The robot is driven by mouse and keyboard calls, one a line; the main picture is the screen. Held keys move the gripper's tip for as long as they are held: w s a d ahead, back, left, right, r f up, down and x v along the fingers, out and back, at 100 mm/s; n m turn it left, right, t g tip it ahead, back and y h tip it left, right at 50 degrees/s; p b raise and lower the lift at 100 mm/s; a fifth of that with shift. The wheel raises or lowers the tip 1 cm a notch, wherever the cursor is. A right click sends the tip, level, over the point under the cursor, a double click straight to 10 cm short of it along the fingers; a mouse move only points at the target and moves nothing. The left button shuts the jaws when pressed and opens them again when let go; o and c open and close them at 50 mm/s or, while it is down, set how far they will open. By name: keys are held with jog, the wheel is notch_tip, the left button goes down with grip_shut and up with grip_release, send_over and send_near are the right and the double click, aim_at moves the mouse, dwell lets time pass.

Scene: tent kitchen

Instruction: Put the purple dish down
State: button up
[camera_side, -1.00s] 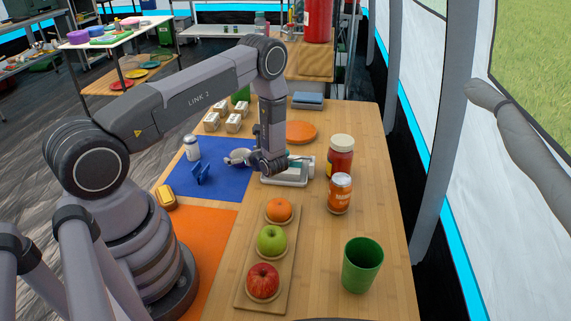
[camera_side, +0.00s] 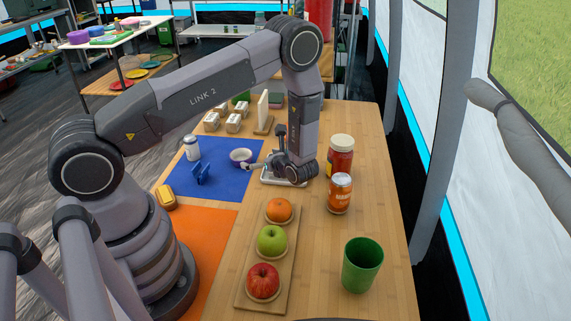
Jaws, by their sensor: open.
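The purple dish (camera_side: 241,157), a small bowl with a pale inside, stands upright on the blue mat (camera_side: 222,182) near its right edge. My gripper (camera_side: 254,166) is open, low and just right of the dish, its fingers pointing left towards it. I cannot tell whether a fingertip still touches the dish's rim. My wrist and forearm hide part of the table behind.
A grey-white tray-like thing (camera_side: 279,180) lies under my wrist. A red jar (camera_side: 340,157) and an orange-labelled jar (camera_side: 340,194) stand close right. A white shaker (camera_side: 192,148) and blue holder (camera_side: 200,174) are on the mat. Fruit board (camera_side: 285,228) and green cup (camera_side: 362,266) are nearer.

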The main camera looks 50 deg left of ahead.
jog(key=s+d+r+n+g+h, duration=0.1)
jog(key=s+d+r+n+h, duration=0.3)
jog(key=r, duration=0.7)
jog(key=s+a+r+n+g+h, duration=0.1)
jog(key=s+r+n, duration=0.1)
jog(key=r+n, duration=0.65)
jog(key=s+d+r+n+t+h, duration=0.2)
jog(key=s+d+r+t+h, duration=0.1)
jog(key=s+d+r, duration=0.3)
jog(key=s+d+r+n+t+h, duration=0.3)
jog(key=s+d+r+t+h, duration=0.1)
jog(key=s+r, duration=0.5)
jog(key=shift+s+d+r+t+h, duration=0.3)
jog(key=shift+s+d+h, duration=0.4)
jog(key=shift+d, duration=0.35)
